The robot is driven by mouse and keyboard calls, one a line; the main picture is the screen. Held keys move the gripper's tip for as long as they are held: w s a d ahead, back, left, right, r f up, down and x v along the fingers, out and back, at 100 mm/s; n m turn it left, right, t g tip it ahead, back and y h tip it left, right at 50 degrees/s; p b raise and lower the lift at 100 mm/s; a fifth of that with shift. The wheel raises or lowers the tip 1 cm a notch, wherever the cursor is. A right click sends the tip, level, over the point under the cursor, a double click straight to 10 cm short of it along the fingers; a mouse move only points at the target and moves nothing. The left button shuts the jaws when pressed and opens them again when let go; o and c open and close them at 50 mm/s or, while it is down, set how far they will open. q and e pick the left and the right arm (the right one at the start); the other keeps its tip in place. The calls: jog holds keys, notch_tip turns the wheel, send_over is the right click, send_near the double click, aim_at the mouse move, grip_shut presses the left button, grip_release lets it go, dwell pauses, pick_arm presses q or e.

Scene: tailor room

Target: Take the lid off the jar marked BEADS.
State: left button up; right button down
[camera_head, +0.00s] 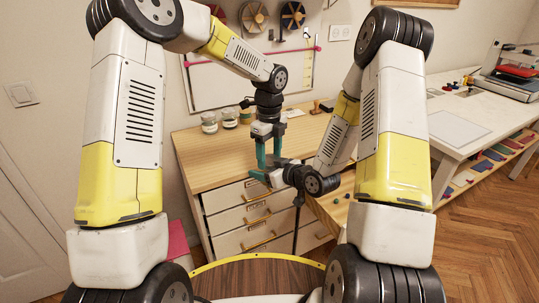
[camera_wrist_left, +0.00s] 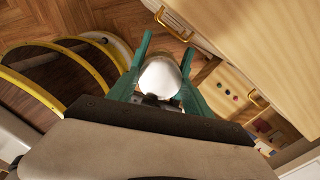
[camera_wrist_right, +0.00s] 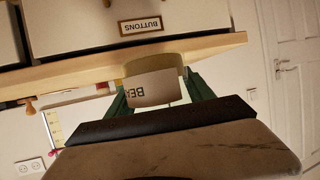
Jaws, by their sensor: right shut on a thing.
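The jar marked BEADS (camera_wrist_right: 150,88) is between the teal fingers of my right gripper (camera_wrist_right: 160,92), which is shut on it. In the head view my right gripper (camera_head: 264,178) is low in front of the dresser, and the jar is hard to make out. My left gripper (camera_head: 270,158) points down just above it with fingers apart. In the left wrist view a white round top (camera_wrist_left: 158,77), apparently the jar's lid, shows between the left fingers (camera_wrist_left: 166,60). Contact there is unclear.
The wooden dresser (camera_head: 205,174) stands close behind both grippers, with labelled drawers below its top. Jars (camera_head: 209,123) stand at its back left. A drawer label reads BUTTONS (camera_wrist_right: 141,27). A white worktable (camera_head: 462,117) is at the right.

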pick_arm(q)
jog(key=c, duration=0.8)
jog(key=n, duration=0.3)
jog(key=o, duration=1.5)
jog(key=shift+o, duration=0.2)
jog(key=shift+r, duration=0.15)
